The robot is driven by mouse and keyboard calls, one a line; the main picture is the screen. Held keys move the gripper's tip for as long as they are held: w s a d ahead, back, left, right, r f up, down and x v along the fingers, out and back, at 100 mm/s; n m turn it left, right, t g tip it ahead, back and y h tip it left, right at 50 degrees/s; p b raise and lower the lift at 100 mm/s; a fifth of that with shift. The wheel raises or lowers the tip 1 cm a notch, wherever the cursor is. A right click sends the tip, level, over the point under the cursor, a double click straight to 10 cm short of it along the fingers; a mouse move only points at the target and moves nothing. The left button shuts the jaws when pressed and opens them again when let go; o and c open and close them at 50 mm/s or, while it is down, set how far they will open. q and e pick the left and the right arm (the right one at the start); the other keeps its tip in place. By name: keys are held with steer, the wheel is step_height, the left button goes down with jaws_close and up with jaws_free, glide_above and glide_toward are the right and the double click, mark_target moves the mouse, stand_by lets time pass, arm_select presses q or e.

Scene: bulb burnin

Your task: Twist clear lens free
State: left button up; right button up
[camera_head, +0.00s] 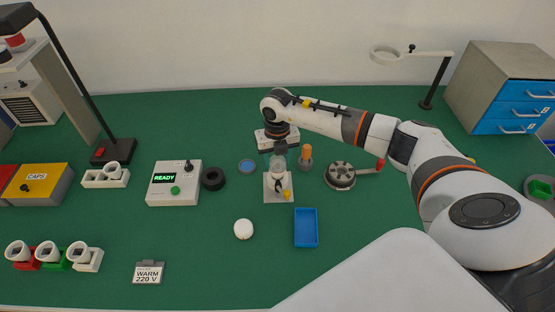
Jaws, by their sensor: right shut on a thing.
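The clear lens (280,163) is a small see-through piece between the jaws of my right gripper (280,150) in the head view. My right gripper points straight down and is shut on it. Directly below is a white fixture (279,196) with a grey-white round part and a small yellow piece at its right side. I cannot tell whether the lens still touches the fixture. My left gripper is not in view.
A blue tray (306,240) and a white round puck (243,229) lie in front. An orange-topped piece (306,153) and a round grey device (340,174) stand to the right. A READY box (174,190) and black ring (213,179) are left.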

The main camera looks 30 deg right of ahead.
mark_target(277, 159)
stand_by(0.4)
steer(key=shift+f+n+b, duration=0.1)
steer(key=shift+n+b, duration=0.45)
steer(key=shift+n, duration=1.05)
steer(key=o, duration=1)
steer(key=shift+r, duration=0.2)
step_height(277, 159, up, 12)
steer(key=b, duration=0.2)
